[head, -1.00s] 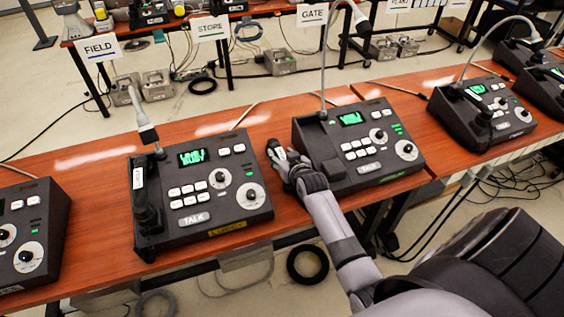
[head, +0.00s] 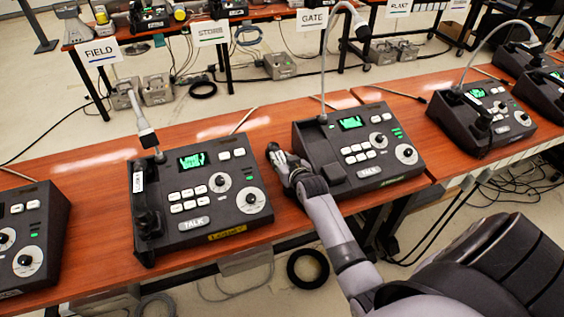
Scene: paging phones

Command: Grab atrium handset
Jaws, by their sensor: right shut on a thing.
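The middle paging phone (head: 372,140) has a green lit screen, a gooseneck microphone and a small green label on its front edge that I cannot read. The handset rest (head: 322,150) on its left side looks empty. My right gripper (head: 277,155) is just left of this phone, close above the table. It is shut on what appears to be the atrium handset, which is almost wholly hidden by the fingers. The left phone (head: 212,195) has its dark handset (head: 147,205) lying in its rest, and a yellow label on its front edge. My left gripper is not in view.
More phones stand at the right (head: 485,112) and far left (head: 30,235) on the wooden table (head: 85,170). The gooseneck microphone (head: 323,60) rises behind the middle phone. Cables hang below the table. A back table carries signs such as FIELD (head: 97,50) and GATE.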

